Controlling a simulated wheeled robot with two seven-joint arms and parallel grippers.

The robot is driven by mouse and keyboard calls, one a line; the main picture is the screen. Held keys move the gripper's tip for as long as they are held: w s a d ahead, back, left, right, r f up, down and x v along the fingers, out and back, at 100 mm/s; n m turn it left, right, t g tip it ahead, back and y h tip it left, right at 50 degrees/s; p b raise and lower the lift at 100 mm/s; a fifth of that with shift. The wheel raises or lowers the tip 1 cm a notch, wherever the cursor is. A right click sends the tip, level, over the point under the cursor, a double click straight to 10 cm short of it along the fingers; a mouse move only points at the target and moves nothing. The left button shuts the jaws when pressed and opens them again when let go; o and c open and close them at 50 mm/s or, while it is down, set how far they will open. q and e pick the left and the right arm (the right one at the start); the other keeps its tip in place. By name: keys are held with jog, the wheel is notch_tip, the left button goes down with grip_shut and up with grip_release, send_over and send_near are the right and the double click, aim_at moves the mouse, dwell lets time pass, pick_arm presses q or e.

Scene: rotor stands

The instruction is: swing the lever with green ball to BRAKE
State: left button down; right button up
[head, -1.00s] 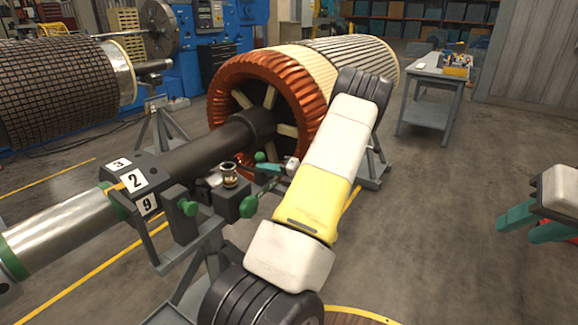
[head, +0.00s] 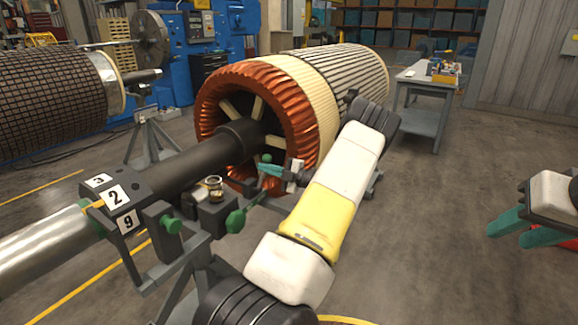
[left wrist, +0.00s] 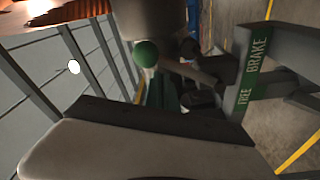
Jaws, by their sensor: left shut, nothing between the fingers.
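The lever's green ball (head: 266,158) stands above the stand's bracket, in front of the copper-wound rotor end. In the left wrist view the ball (left wrist: 146,53) sits on a rod (left wrist: 190,72) running right toward the stand. A green plate (left wrist: 252,80) there reads FREE at its lower end and BRAKE at its upper end. My left gripper (head: 270,169) is shut and empty, its teal fingers close beside the ball; I cannot tell whether they touch. My right gripper (head: 513,230) is open and empty, far to the right.
The rotor (head: 310,85) lies behind. A grey table (head: 420,85) stands back right, with open floor before it.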

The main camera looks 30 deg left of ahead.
pick_arm(q)
jog(key=shift+w+d+f, duration=0.1)
jog(key=shift+w+f, duration=0.1)
jog(key=shift+w, duration=0.4)
jog(key=shift+w, duration=0.15)
